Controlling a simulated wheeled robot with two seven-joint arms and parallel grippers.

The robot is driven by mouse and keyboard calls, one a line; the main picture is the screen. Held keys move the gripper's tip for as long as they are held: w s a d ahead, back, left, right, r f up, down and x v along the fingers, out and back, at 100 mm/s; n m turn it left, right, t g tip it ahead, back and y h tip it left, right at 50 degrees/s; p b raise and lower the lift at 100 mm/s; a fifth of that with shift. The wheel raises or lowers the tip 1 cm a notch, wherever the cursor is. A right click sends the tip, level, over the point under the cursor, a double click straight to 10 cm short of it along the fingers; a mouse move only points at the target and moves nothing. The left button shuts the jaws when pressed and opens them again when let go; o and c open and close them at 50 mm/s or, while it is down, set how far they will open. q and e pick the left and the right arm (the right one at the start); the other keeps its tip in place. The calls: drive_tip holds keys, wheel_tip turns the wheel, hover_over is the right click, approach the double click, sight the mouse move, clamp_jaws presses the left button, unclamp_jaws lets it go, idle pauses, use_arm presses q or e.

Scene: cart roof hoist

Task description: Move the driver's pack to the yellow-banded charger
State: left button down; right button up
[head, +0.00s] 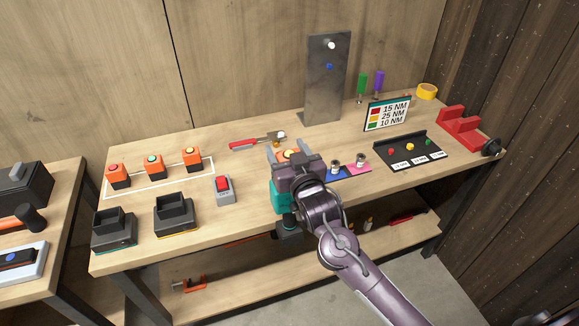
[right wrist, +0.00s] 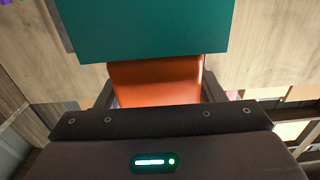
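My right gripper (head: 290,153) is over the front middle of the bench, with its fingers on both sides of an orange pack. In the right wrist view the pack (right wrist: 155,82) fills the space between the fingers and meets a teal body, which looks like the driver (right wrist: 140,30). In the head view the teal driver (head: 283,197) shows below the gripper at the bench edge, partly hidden by my arm. The yellow-banded charger (head: 175,219) stands at the front left with its black socket empty. My left gripper is out of view.
A green-banded charger (head: 114,236) stands left of the yellow-banded one. Several orange packs (head: 118,178) stand in a white outline behind. A red switch box (head: 223,188) is between charger and gripper. A red-handled tool (head: 250,143) lies behind. A metal stand (head: 325,90) rises at the back.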

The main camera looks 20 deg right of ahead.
drive_tip(key=c, duration=0.7)
drive_tip(key=shift+c, duration=0.5)
drive_tip(key=shift+r, duration=0.15)
